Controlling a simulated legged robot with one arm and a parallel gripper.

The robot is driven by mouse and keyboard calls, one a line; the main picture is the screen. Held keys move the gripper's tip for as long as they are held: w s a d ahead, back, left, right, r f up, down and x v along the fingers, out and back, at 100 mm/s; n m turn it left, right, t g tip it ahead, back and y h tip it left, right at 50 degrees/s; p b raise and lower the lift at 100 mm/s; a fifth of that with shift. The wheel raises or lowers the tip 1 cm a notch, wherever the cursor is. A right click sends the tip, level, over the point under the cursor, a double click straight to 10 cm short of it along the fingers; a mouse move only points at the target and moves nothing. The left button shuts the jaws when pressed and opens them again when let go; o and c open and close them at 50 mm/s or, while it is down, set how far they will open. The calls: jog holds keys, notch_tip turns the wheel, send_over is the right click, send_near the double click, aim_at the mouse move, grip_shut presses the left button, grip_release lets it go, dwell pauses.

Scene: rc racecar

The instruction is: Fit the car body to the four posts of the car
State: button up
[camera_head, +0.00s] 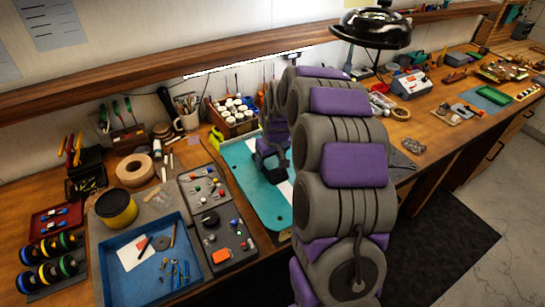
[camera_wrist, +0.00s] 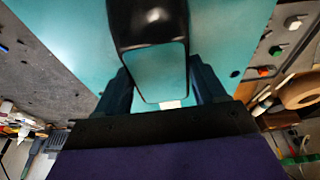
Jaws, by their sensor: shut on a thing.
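The car body (camera_head: 243,160) is a large teal shell with a white stripe and a dark cabin. In the head view it lies over the workbench left of my arm. In the wrist view the teal shell (camera_wrist: 65,40) fills the upper part, with its glossy black cabin (camera_wrist: 150,25) in the middle. My gripper (camera_wrist: 163,88) has one finger on each side of the cabin's teal-topped end and is shut on it. In the head view my gripper (camera_head: 270,150) is partly hidden by my arm. The car chassis and its four posts are hidden, so I cannot tell whether the body touches them.
A blue tray (camera_head: 118,275) and grey parts trays (camera_head: 238,262) lie left of the body. A rack of white-capped bottles (camera_head: 232,115) and a mug (camera_head: 187,121) stand behind. A black lamp (camera_head: 370,28) overhangs the back. Tools and parts crowd the bench on the right.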

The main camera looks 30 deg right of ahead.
aim_at(275, 160)
jog(key=shift+d+f, duration=0.15)
jog(key=shift+d, duration=1.4)
jog(key=shift+a+p, duration=0.3)
jog(key=shift+a, duration=0.9)
jog(key=shift+d, duration=0.45)
jog(key=shift+a+f, duration=0.1)
jog(key=shift+f, duration=1.3)
jog(key=o, duration=1.1)
jog(key=p+v, duration=0.2)
jog(key=v, duration=1.5)
jog(key=shift+s+r+p, duration=0.1)
jog(key=shift+p, duration=0.25)
